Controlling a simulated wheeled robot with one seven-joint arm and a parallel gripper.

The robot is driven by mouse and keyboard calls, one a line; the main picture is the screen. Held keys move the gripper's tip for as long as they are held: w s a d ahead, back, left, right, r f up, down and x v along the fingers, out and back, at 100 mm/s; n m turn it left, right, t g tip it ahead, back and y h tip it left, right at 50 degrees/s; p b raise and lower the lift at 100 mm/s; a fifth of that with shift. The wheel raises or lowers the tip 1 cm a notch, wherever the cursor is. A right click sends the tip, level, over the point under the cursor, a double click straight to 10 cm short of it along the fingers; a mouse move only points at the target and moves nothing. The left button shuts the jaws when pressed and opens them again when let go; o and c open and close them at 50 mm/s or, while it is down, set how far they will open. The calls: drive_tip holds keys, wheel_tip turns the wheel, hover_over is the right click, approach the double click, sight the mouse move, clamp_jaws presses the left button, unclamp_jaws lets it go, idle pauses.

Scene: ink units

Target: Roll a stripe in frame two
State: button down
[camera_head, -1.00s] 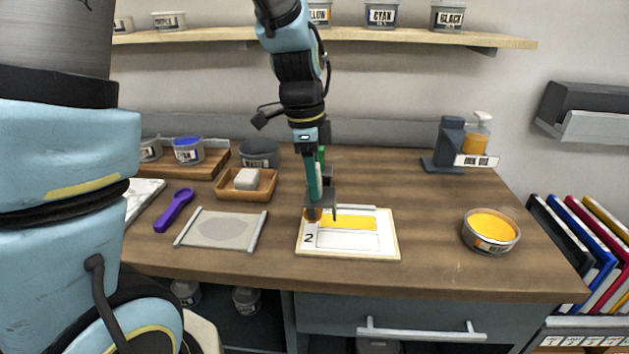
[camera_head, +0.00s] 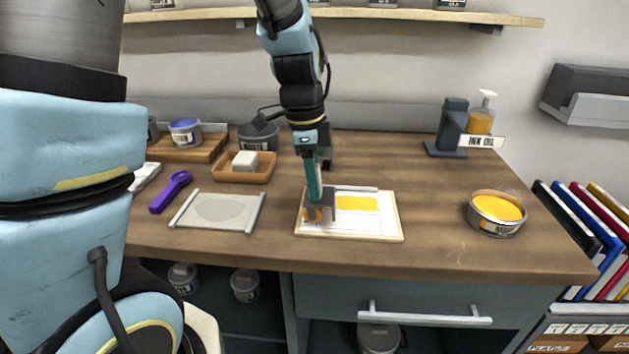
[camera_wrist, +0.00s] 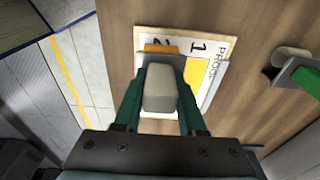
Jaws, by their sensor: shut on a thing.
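My gripper (camera_head: 318,196) is shut on a roller with a pale grey handle (camera_wrist: 160,88) between its green fingers. The roller's orange-yellow drum (camera_wrist: 160,49) is over the left end of the proof card (camera_head: 380,237), at frame two; the head view shows the drum (camera_head: 318,213) low there. I cannot tell whether it touches the paper. The numeral 2 is partly covered in the wrist view. The visible part of frame two is white.
An open tub of yellow ink (camera_head: 497,208) stands at the right. A grey slab (camera_head: 215,212), purple scoop (camera_head: 170,192) and wooden tray with a white block (camera_head: 245,170) lie left. A green-handled tool (camera_wrist: 305,77) lies near the card. Wood between card and tub is clear.

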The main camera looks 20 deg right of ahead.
drive_tip(key=shift+f+b, duration=0.6)
drive_tip(key=shift+f, duration=0.05)
idle(0.3)
